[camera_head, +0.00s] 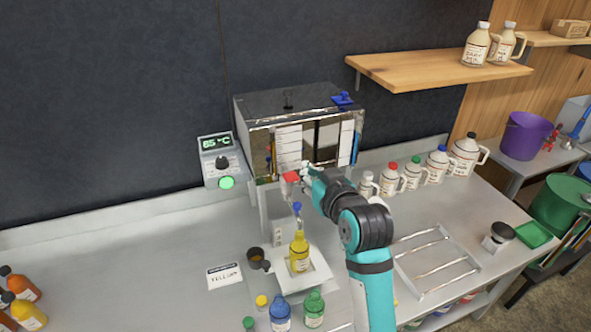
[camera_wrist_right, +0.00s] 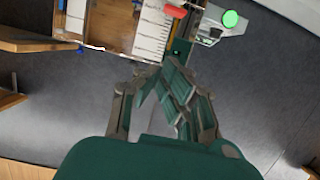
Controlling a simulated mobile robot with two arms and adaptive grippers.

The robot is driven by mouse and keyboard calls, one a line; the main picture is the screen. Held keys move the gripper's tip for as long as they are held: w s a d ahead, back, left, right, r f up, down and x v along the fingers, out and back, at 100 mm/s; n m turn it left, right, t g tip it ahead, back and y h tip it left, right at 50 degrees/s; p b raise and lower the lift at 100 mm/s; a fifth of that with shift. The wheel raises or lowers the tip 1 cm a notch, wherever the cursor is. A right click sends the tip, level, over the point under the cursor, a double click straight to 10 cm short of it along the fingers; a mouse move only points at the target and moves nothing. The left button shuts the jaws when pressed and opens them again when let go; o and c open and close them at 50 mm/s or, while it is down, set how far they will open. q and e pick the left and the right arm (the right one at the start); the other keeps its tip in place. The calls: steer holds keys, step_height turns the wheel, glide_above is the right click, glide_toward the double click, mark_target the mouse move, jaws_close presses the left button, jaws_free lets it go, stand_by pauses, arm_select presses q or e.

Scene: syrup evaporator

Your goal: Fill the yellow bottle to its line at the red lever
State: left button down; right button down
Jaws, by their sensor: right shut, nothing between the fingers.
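The yellow bottle (camera_head: 299,254) stands upright on a white square plate (camera_head: 318,276) in front of the evaporator, below a small blue part (camera_head: 297,207). Its line and fill level are too small to read. The red lever (camera_head: 291,177) is at the evaporator's front; it also shows in the right wrist view (camera_wrist_right: 175,11). My right gripper (camera_head: 307,174) is shut and empty, just right of the red lever in the head view; I cannot tell if they touch. In the right wrist view its fingers (camera_wrist_right: 168,72) are together. My left gripper is not in view.
A yellow cap (camera_head: 262,301), blue bottle (camera_head: 280,313) and green bottle (camera_head: 314,309) are in front.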

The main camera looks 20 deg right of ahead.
steer(key=shift+w+r, duration=0.1)
steer(key=shift+r, duration=0.05)
steer(key=shift+w, duration=0.15)
steer(key=p, duration=0.3)
glide_above(295, 180)
step_height(295, 180, down, 2)
step_height(295, 180, down, 3)
steer(key=shift+f+p, duration=0.2)
steer(key=shift+p, duration=0.1)
steer(key=shift+f, duration=0.55)
